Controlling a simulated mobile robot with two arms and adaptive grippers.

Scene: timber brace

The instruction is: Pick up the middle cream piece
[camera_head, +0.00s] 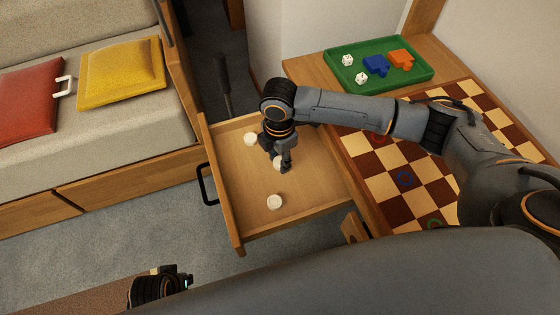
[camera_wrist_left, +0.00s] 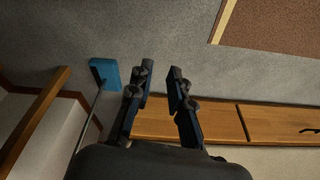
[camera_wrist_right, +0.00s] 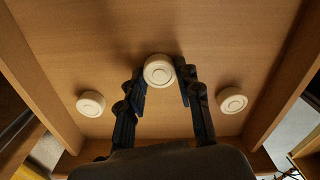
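Three round cream pieces lie in a row in the open wooden drawer (camera_head: 255,215). The middle cream piece (camera_head: 277,162) is partly hidden by my right gripper (camera_head: 283,167) in the head view. In the right wrist view the middle piece (camera_wrist_right: 159,70) shows between the tips of my open right gripper (camera_wrist_right: 161,82), with a finger on each side. I cannot tell whether the fingers touch it. The other pieces lie at the far end (camera_head: 250,139) and near end (camera_head: 274,202) of the row. My left gripper (camera_wrist_left: 160,80) is open and empty above the floor.
A checkered board (camera_head: 385,165) and a green tray (camera_head: 345,75) with dice and blue and orange blocks are on the table at right. A bench with red and yellow cushions (camera_head: 120,72) stands at left.

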